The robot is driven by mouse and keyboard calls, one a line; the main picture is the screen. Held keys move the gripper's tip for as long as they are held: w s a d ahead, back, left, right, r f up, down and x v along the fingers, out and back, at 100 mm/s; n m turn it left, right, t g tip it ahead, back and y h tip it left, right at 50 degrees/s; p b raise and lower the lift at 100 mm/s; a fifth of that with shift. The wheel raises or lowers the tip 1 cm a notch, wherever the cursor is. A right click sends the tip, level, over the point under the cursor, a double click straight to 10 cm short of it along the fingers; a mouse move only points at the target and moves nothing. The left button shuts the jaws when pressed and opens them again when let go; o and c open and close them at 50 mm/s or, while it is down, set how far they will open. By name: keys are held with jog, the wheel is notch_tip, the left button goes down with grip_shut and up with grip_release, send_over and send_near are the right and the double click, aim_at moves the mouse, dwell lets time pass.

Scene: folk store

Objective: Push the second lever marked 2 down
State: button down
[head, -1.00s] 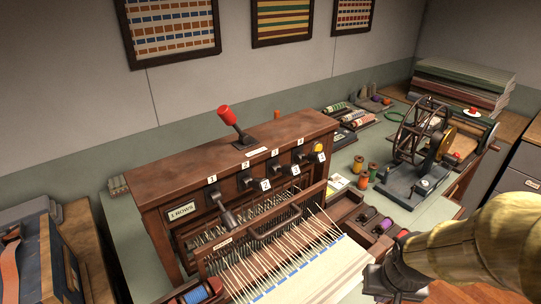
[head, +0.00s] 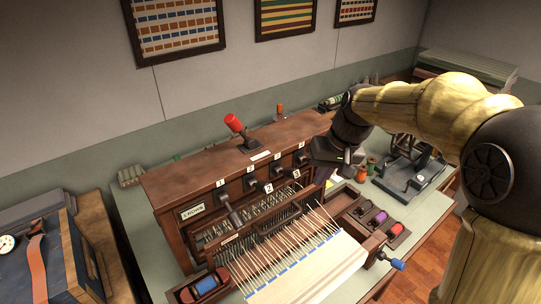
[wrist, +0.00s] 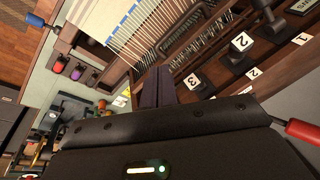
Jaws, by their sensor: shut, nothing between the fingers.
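The lever marked 2 (head: 267,184) sticks out from the front of the wooden loom box, with a white 2 tag on its end and a 2 plate (head: 250,169) above its mount. In the wrist view, the lever marked 2 (wrist: 234,58) is up and right of my fingers. Lever 1 (head: 233,213) hangs lower than lever 2. Lever 3 (head: 287,171) is right of lever 2. My gripper (head: 318,151) is by the right end of the lever row; its fingers (wrist: 160,86) are shut and empty, apart from lever 2.
A red-tipped lever (head: 234,122) stands on top of the loom box. Warp threads and cloth (head: 310,270) stretch out in front. Spools in a wooden tray (head: 395,230) and a blue-handled crank (head: 397,263) are at the right. A winder (head: 415,175) stands behind my arm.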

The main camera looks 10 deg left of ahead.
jog(key=w+a+r+n+g+y+p, duration=0.1)
jog(key=w+a+r+n+y+p, duration=0.1)
jog(key=a+r, duration=0.5)
notch_tip(320, 180, up, 6)
jog(key=shift+a+f+n+g+p, duration=0.2)
jog(key=shift+a+n+g+p, duration=0.1)
jog(key=shift+a+n+p, duration=0.15)
jog(key=p, duration=0.3)
send_near(259, 186)
jog(key=w+a+f, duration=0.2)
jog(key=w, duration=0.2)
jog(key=s+f, duration=0.1)
jog(key=s+f+p, duration=0.1)
jog(key=f, duration=0.1)
jog(key=shift+s+f, duration=0.1)
jog(key=shift+f, duration=0.05)
jog(key=shift+f, duration=0.15)
